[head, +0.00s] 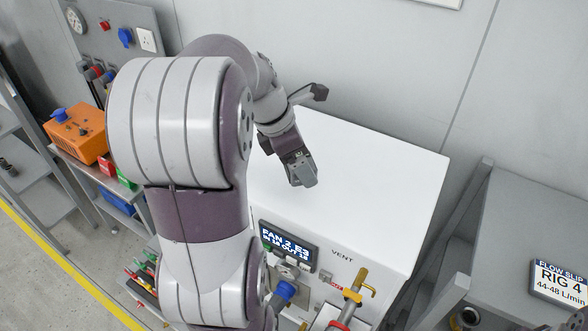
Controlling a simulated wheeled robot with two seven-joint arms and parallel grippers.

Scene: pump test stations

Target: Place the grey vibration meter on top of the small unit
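One arm of mine, seen left of the middle, reaches up the head view and bends over to the right; I take it for my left arm. Its gripper (297,168) points down above the white top of the unit (375,180) with the display "FAN 2 E3" and the word "VENT". A small grey block at its fingertips looks like the grey vibration meter (304,175), held between the fingers. I cannot tell the gap between block and top. No other meter shows on the visible top. My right gripper is not in view.
A grey bench (530,215) with a "RIG 4" sign (559,286) stands at right. An orange box (77,133) sits on a shelf at left. Valves and a brass pipe (353,294) stick out from the unit's front. The top's right part is clear; a wall stands behind.

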